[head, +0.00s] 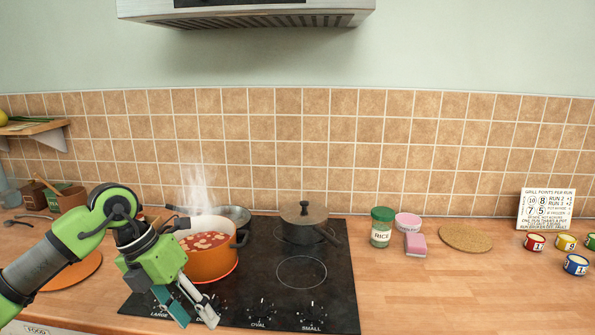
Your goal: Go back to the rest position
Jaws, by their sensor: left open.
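My left gripper (197,317) is green with grey fingers. It points down over the front left of the black stove top (330,305), in front of the orange pot. Its fingers are apart with nothing between them. The green and black left arm comes in from the lower left. My right gripper is not in view.
An orange pot (208,264) of red food steams on a glowing ring beside my left gripper. A lidded pan (305,226) stands behind. A rice jar (381,228), pink sponge (415,244), cork mat (465,237) and several small tins stand right. The front right counter is clear.

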